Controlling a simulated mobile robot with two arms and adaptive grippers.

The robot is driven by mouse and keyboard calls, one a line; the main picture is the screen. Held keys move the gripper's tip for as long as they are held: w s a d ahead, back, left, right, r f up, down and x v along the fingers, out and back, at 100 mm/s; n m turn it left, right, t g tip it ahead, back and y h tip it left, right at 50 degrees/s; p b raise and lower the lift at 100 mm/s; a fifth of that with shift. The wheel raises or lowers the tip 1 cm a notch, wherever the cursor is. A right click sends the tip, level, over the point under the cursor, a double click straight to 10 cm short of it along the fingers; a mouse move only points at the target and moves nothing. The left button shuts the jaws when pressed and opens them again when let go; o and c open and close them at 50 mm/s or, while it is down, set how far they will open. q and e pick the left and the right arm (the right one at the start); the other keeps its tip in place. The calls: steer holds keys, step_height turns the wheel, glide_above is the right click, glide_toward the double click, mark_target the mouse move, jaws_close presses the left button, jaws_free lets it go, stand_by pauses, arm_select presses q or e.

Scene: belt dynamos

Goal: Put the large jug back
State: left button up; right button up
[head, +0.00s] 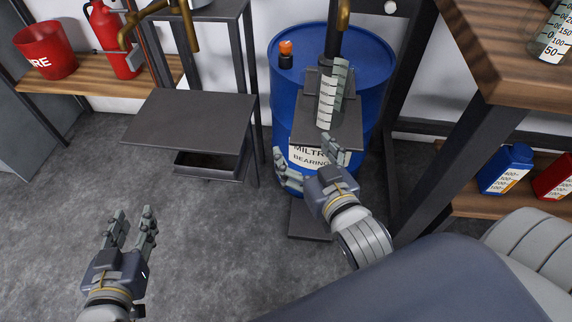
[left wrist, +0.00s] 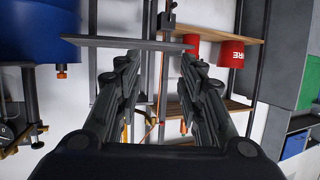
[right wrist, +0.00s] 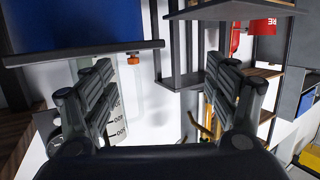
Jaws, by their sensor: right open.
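A tall, pale grey-white graduated jug (head: 327,101) stands on the small dark platform (head: 345,133) in front of the blue barrel. A graduated, clear-walled container also shows in the right wrist view (right wrist: 118,126), partly behind a finger. A clear graduated jug (head: 556,38) stands on the wooden table at the top right, cut off by the frame edge. I cannot tell which is the large jug. My left gripper (head: 133,217) is open and empty above the floor.
The blue barrel (head: 282,110) has an orange-topped cap. A dark metal stand (head: 190,117) with a tray below is left of it. A red bucket (head: 46,52) and extinguisher sit on a wooden shelf. A blue can (head: 505,168) and red can (head: 553,178) sit low right. Floor centre-left is clear.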

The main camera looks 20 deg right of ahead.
steer(key=a+f+n+g+y, duration=0.2)
steer(key=a+f+n+y, duration=0.1)
steer(key=a, duration=0.3)
steer(key=shift+s+a+f+y, duration=0.15)
steer(key=shift+s+a+y, duration=0.1)
steer(key=shift+y, duration=0.15)
